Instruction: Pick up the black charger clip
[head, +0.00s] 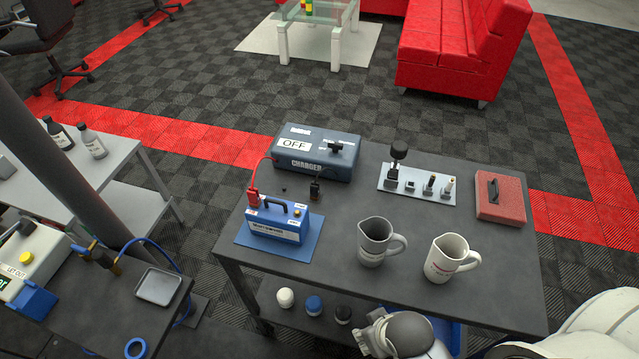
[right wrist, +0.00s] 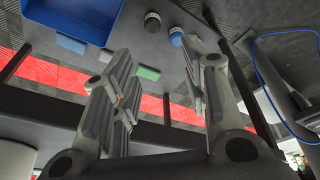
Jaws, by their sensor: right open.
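The black charger clip (head: 315,191) stands on the dark table in the head view, just in front of the blue-grey charger (head: 318,155) marked OFF. It is behind and right of the blue battery (head: 279,222) on its blue mat. A red clip (head: 253,197) sits on the battery's left terminal, with a red cable to the charger. My right gripper (head: 372,336) is low at the table's front edge, well apart from the black clip. In the right wrist view its fingers (right wrist: 165,88) are spread and empty. My left gripper is not in view.
A grey jug (head: 376,243) and a white jug (head: 447,257) stand near the front edge. A tool tray (head: 420,191) and a red box (head: 500,196) are at the right. The lower shelf holds bottles and a blue bin (right wrist: 75,17).

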